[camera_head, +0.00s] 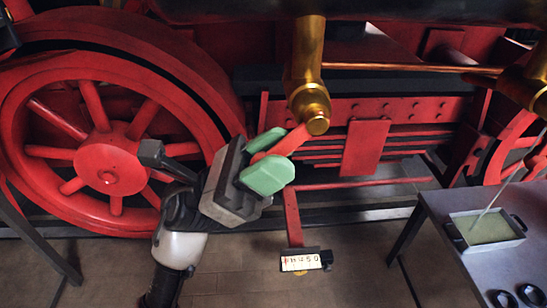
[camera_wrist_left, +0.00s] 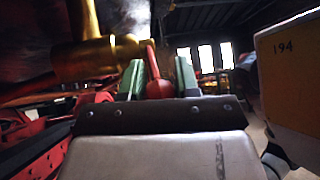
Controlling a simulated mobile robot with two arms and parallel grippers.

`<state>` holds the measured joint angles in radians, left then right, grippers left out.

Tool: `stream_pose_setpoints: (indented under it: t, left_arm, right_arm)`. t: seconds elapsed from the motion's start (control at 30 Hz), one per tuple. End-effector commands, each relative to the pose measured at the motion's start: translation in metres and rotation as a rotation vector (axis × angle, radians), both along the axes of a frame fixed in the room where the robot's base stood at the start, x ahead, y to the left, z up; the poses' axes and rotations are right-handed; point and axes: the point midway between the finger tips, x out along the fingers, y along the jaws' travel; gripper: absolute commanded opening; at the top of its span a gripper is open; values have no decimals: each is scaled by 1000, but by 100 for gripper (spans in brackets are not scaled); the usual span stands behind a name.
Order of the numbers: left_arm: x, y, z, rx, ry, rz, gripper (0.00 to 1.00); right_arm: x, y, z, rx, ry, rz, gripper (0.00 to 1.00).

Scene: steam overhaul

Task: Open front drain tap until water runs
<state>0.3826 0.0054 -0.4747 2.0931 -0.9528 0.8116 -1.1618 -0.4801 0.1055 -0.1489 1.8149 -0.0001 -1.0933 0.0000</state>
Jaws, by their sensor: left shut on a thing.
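The brass drain tap (camera_head: 310,105) hangs at the lower end of a vertical brass pipe in the middle of the head view. Its red lever (camera_head: 294,141) points down and to the left. My left gripper (camera_head: 267,158), with green finger pads, is shut on the outer part of this lever. In the left wrist view the brass tap (camera_wrist_left: 95,60) lies left of the fingers, and the red rounded lever end (camera_wrist_left: 159,88) sits between the pads. No stream of water shows below the tap. My right gripper is not in view.
A large red spoked wheel (camera_head: 108,165) stands left of my arm. A red upright bar (camera_head: 293,215) carries a small marked plate (camera_head: 300,262) below the tap. Another brass fitting (camera_head: 535,85) is at the right. A grey table (camera_head: 455,238) with a tray (camera_head: 490,243) stands lower right.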

Motion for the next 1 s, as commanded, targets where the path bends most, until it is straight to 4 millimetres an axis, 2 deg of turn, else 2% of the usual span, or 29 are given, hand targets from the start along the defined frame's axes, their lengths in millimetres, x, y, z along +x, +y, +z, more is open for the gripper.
stream_pose_setpoints:
  t: [0.37, 0.4, 0.57, 0.93, 1.0]
  left_arm:
    - [0, 0, 1, -4, 0, 2, 0]
    - [0, 0, 1, -4, 0, 2, 34]
    - [0, 0, 1, -3, 0, 0, 57]
    - [2, 4, -5, 0, 1, 1, 57]
    - [3, 10, -12, 0, 3, 1, 57]
  right_arm:
    - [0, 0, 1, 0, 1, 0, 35]
    - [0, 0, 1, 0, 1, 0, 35]
    - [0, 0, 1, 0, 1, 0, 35]
    - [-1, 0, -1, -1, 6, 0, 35]
    - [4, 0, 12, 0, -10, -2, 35]
